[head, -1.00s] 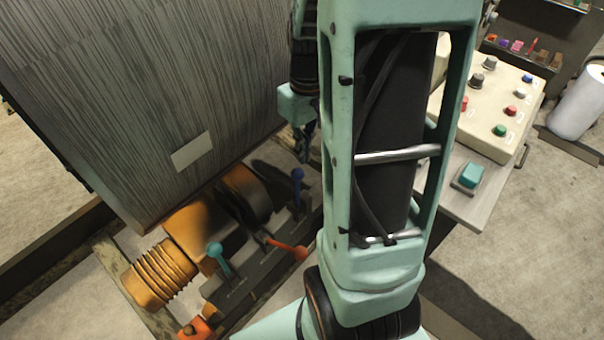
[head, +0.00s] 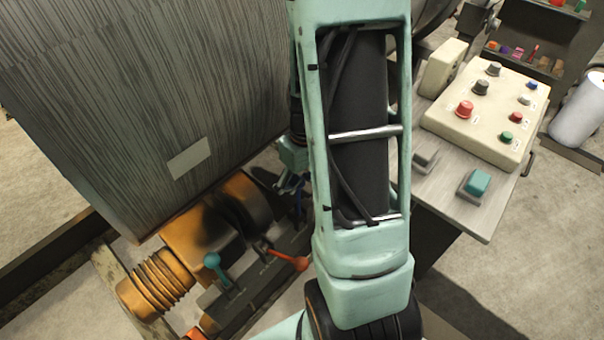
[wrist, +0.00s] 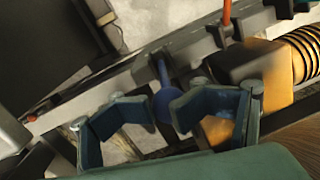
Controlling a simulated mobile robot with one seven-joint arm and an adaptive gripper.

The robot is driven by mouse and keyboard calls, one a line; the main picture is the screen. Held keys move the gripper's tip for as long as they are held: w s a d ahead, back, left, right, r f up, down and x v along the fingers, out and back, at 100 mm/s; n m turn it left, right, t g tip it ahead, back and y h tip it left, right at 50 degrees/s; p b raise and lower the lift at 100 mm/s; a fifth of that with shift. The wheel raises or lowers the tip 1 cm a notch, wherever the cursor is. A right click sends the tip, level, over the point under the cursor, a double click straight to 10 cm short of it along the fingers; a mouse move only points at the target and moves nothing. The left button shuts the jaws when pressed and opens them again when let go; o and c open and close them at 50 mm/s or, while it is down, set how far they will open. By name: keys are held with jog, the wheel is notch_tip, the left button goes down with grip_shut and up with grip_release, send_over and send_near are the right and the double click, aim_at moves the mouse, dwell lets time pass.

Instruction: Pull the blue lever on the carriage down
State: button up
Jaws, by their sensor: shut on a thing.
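The blue lever (wrist: 165,78) shows in the wrist view, its round knob between the two teal fingers of my gripper (wrist: 163,110). My gripper is shut on the knob. In the head view, my gripper (head: 289,181) is at the right end of the carriage (head: 192,236), and only a small part of the blue lever (head: 298,202) shows, mostly hidden by my gripper and arm. The carriage is orange and black with a dark lever bank.
A teal lever (head: 214,263) and an orange-red lever (head: 289,260) stand on the same bank, left of the blue one. A large grey drum (head: 150,90) rises behind the carriage. A control box (head: 487,110) sits on a table at right.

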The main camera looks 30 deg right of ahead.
jog(key=shift+s+d+r, duration=0.1)
jog(key=shift+s+r, duration=0.05)
jog(key=shift+r, duration=0.3)
jog(key=shift+c, duration=0.8)
jog(key=shift+s+a, duration=0.15)
jog(key=shift+a, duration=0.05)
jog(key=shift+c, duration=0.3)
jog(key=shift+r, duration=0.1)
jog(key=r, duration=0.8)
jog(key=d+r, duration=0.1)
jog(key=r, duration=0.3)
jog(key=shift+w+d+r, duration=0.1)
jog(key=shift+w, duration=0.15)
grip_shut()
